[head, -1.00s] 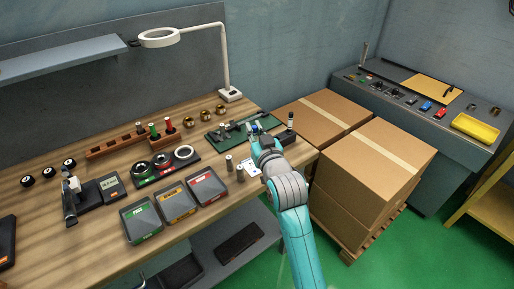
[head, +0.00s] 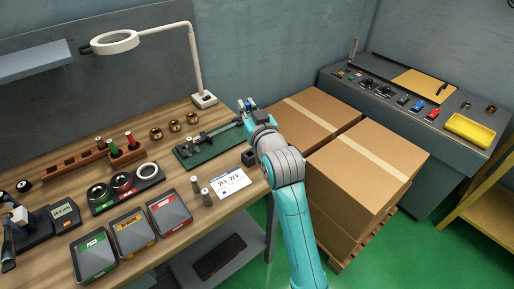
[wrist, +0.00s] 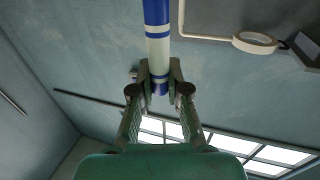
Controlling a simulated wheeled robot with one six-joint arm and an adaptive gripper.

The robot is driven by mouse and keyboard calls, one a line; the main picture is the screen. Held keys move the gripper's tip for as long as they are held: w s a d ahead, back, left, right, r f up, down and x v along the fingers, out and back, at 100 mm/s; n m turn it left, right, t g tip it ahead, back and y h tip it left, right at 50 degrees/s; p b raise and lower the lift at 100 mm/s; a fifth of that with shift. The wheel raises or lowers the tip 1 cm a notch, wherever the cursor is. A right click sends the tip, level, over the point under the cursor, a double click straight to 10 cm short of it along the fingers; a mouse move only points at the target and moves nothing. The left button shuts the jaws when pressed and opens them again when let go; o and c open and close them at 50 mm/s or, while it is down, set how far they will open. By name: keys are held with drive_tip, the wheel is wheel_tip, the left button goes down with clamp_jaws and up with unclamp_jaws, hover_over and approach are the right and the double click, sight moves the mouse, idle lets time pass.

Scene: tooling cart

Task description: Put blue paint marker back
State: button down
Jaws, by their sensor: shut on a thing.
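The blue paint marker (wrist: 158,45), white with blue bands, is between my fingertips in the wrist view. It stretches from the fingers up past the top edge, so its far end is out of frame. My gripper (wrist: 159,83) is shut on its near end. In the head view my gripper (head: 247,106) is raised at the right end of the bench, beyond the green mat, and the marker is too small there to make out clearly.
A ring lamp (head: 115,42) on a white post rises behind the bench. A green mat (head: 205,150) with a caliper-like tool lies left of my arm. Several brass rings (head: 174,126) sit between rack and lamp. Cardboard boxes (head: 362,165) stand to the right.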

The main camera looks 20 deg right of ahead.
drive_tip(key=f, duration=0.5)
drive_tip(key=shift+w+d+f, duration=0.1)
drive_tip(key=shift+d+f, duration=0.15)
drive_tip(key=shift+f, duration=2.15)
drive_tip(key=shift+f, duration=0.4)
drive_tip(key=c, duration=1.2)
unclamp_jaws()
drive_tip(key=shift+o, duration=0.2)
drive_tip(key=shift+r, duration=0.1)
drive_tip(key=shift+r, duration=0.2)
drive_tip(key=s, duration=1.2)
drive_tip(key=shift+r, duration=0.15)
